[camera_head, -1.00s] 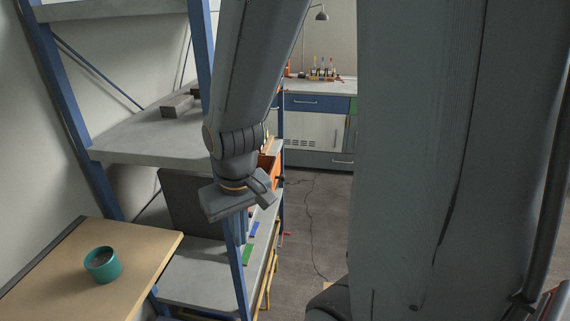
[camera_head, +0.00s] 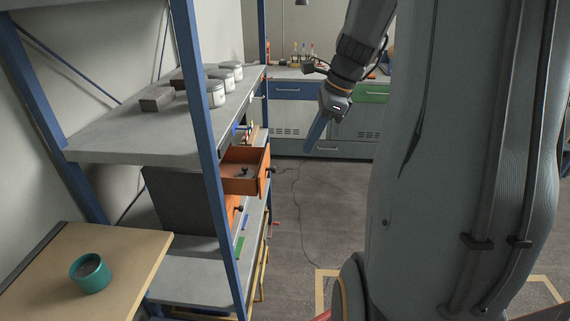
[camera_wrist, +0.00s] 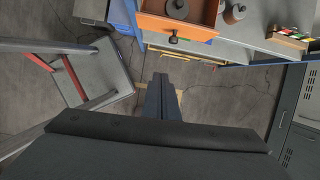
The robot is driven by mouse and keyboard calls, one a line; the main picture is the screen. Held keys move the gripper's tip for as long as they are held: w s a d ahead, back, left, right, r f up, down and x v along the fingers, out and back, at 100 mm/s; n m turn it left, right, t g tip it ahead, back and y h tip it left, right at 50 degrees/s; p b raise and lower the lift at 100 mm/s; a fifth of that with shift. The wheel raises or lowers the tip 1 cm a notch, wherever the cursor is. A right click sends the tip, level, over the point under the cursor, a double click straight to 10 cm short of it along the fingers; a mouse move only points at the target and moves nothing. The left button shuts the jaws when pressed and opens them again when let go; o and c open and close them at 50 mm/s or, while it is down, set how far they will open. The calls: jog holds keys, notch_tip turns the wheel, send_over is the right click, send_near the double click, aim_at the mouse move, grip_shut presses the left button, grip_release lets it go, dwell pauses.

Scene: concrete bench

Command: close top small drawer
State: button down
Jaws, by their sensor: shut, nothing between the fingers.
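An orange small drawer (camera_head: 246,185) sticks out of a dark cabinet (camera_head: 178,205) on the shelf rack, open toward the right. A dark round knob (camera_head: 271,170) is on its front, and a small dark item lies inside. Below it is another orange drawer front (camera_head: 236,208), partly hidden by the blue post. In the wrist view the open drawer (camera_wrist: 150,20) is at the top, its knob (camera_wrist: 173,40) facing my gripper. My gripper (camera_head: 309,147) is shut and empty, in free air to the right of the drawer, not touching it. Its closed fingers also show in the wrist view (camera_wrist: 161,78).
A blue shelf post (camera_head: 205,150) stands left of the drawer. White jars (camera_head: 216,94) sit on the shelf above. A wooden table (camera_head: 130,262) with a teal cup (camera_head: 90,274) is front left.

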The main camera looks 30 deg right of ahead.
jog(key=w+a+f+m+p, duration=0.1)
jog(key=w+a+f+p, duration=0.2)
jog(key=f, duration=0.5)
jog(key=shift+w+a+f+m, duration=0.2)
jog(key=shift+w+a+m, duration=0.1)
jog(key=shift+w+a, duration=0.65)
jog(key=shift+w+d, duration=0.15)
